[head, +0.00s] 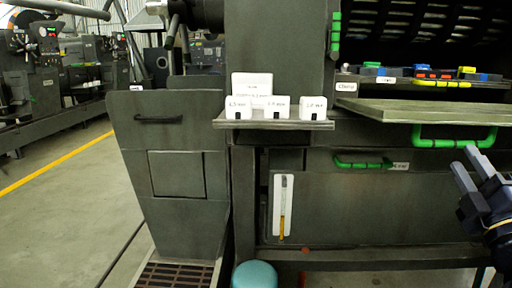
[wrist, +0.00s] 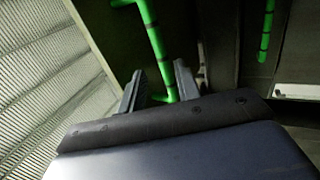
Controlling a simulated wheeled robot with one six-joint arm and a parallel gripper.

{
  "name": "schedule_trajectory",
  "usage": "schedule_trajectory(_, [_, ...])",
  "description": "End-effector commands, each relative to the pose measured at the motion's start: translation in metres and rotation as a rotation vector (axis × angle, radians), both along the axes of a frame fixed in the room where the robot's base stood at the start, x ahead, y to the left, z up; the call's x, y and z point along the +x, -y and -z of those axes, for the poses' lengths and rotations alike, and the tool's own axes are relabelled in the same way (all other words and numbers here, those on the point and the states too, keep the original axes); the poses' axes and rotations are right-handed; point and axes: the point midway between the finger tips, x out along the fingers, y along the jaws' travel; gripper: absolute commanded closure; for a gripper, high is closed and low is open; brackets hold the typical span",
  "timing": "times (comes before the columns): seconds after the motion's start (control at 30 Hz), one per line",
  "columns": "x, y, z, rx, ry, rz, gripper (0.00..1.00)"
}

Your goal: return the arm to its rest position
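My gripper (head: 463,157) is at the right edge of the head view, with its two dark fingers apart and nothing between them there. It points up and to the left, just below a green handle (head: 455,142) under the flat shelf. In the wrist view my gripper (wrist: 159,70) shows two separated fingers. A green bar (wrist: 154,40) runs down into the gap between them, with dark space on both sides of it. Whether the fingers touch it cannot be told. Most of my arm is outside the head view.
The flat metal shelf (head: 430,110) juts out above my gripper. A second green handle (head: 363,163) is on the panel to the left. White boxes (head: 275,107) stand on a small ledge. A teal rounded object (head: 254,275) is low in front. Open floor (head: 60,210) lies at left.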

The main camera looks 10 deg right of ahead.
Motion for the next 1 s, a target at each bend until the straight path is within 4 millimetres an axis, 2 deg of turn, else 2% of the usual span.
schedule_trajectory(0.2, [0.032,0.007,-0.014,-0.001,0.001,-0.005,0.68])
schedule_trajectory(0.4, [0.051,0.012,-0.025,0.000,0.000,-0.002,0.68])
schedule_trajectory(0.57, [0.054,0.013,-0.030,0.000,0.000,0.000,0.68])
schedule_trajectory(1.0, [0.055,0.010,-0.028,0.009,-0.001,-0.002,0.68])
